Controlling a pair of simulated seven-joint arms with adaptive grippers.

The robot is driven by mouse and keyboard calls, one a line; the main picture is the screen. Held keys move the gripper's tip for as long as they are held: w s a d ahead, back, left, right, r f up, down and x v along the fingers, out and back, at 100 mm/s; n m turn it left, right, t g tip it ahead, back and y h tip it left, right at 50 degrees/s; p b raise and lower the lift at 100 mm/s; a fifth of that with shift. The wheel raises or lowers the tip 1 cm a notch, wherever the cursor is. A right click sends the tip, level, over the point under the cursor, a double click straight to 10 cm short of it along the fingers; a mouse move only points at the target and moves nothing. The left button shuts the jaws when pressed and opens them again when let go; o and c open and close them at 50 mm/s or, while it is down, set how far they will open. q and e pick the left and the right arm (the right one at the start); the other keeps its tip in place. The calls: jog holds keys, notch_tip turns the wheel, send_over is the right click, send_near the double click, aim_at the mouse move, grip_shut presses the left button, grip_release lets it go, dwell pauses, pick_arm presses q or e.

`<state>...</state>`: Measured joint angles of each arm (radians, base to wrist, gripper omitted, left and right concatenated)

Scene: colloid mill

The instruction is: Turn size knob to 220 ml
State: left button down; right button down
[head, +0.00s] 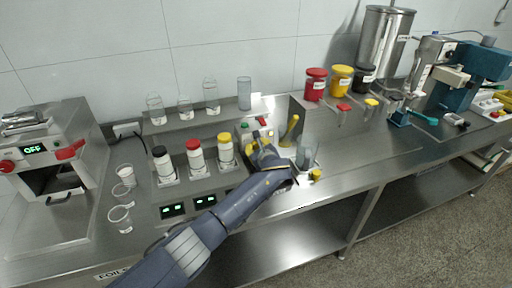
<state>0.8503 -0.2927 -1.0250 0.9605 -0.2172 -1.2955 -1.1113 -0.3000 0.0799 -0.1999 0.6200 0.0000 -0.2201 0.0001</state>
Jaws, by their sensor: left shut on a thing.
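My left gripper (262,142) is at a small control panel (246,130) in the middle of the bench, in the head view. Its fingers are closed at the panel, on what seems to be the size knob. The knob is mostly hidden by the fingers, and its setting and any 220 ml mark cannot be read. A green button and a red button show on the panel beside the fingers. My right gripper is not in view.
Bottles with black (162,163), red (195,158) and yellow (226,151) caps stand left of my arm. Glassware (244,93) lines the shelf behind. A clear cup (305,155) and yellow lever (291,129) are close on the right. Empty cups (120,217) stand at left.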

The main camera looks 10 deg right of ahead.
pick_arm(q)
jog(key=shift+w+r+m, duration=0.15)
jog(key=shift+r+m, duration=0.2)
jog(key=shift+m, duration=0.05)
jog(key=c, duration=1.5)
grip_release()
jog(key=o, duration=0.5)
jog(key=shift+f, duration=0.2)
jog(key=shift+r, duration=0.1)
notch_tip(320, 180, up, 10)
jog(key=shift+f, duration=0.1)
